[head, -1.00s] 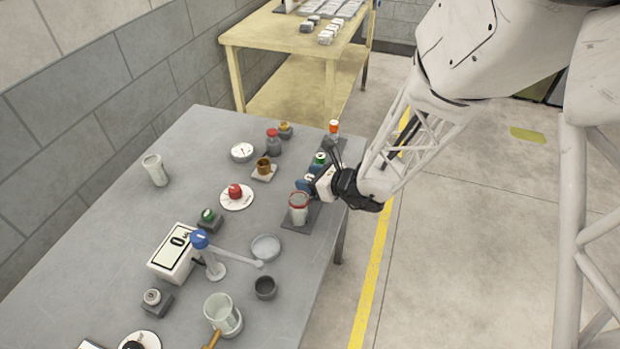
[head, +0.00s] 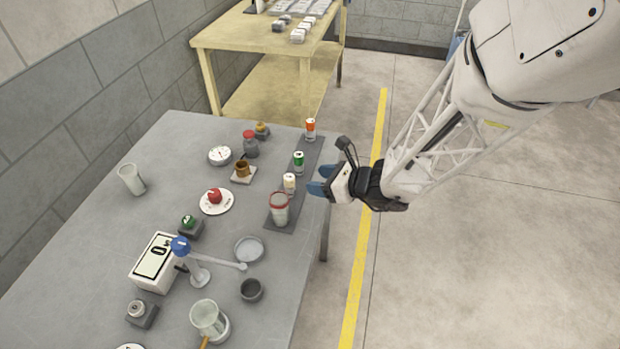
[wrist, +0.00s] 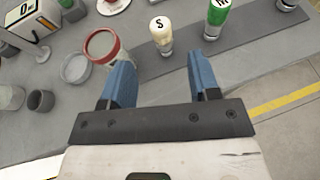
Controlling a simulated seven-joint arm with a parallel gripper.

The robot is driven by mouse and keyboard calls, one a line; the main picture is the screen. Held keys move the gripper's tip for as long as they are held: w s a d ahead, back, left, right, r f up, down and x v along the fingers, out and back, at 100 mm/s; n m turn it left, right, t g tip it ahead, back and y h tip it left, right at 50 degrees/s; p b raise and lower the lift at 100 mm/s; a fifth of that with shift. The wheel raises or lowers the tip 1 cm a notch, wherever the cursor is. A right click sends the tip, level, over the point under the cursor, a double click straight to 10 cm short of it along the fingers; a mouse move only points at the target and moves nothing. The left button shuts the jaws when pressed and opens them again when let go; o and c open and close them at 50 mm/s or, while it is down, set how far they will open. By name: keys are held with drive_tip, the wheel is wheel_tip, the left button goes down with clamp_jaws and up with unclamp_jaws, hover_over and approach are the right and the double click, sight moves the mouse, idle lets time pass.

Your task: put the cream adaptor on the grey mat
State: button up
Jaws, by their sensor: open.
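The cream adaptor (head: 289,183), a small upright piece with a dark mark on top, stands on the dark grey mat (head: 293,218) along the table's right edge. In the wrist view the cream adaptor (wrist: 160,36) shows top centre, just beyond my fingertips, and the mat (wrist: 245,36) runs diagonally behind them. My gripper (head: 322,180) is at the table's right edge, beside the adaptor and apart from it. Its two blue fingers are spread with nothing between them, as the wrist view (wrist: 162,80) shows.
A red-rimmed container (head: 279,210), a green-topped piece (head: 298,162) and an orange-topped piece (head: 310,129) also stand on the mat, flanking the adaptor. Open floor is right of the table.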

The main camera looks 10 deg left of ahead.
drive_tip(key=shift+v, duration=0.95)
idle(0.3)
drive_tip(key=s+d+r+n+h, duration=0.4)
drive_tip(key=s+d+r+n, duration=0.2)
drive_tip(key=d, duration=0.3)
drive_tip(key=s+d+r+n+h, duration=0.5)
drive_tip(key=s+d+r+n, duration=0.2)
drive_tip(key=d+n, duration=0.1)
drive_tip(key=s+d+r+n+g+h, duration=0.1)
drive_tip(key=s+d+r+n+h, duration=0.3)
drive_tip(key=d, duration=0.7)
wheel_tip(320, 180, up, 2)
drive_tip(key=s+n, duration=0.2)
drive_tip(key=shift+s+r+n, duration=0.2)
drive_tip(key=shift+s+n, duration=0.1)
drive_tip(key=shift+n, duration=0.1)
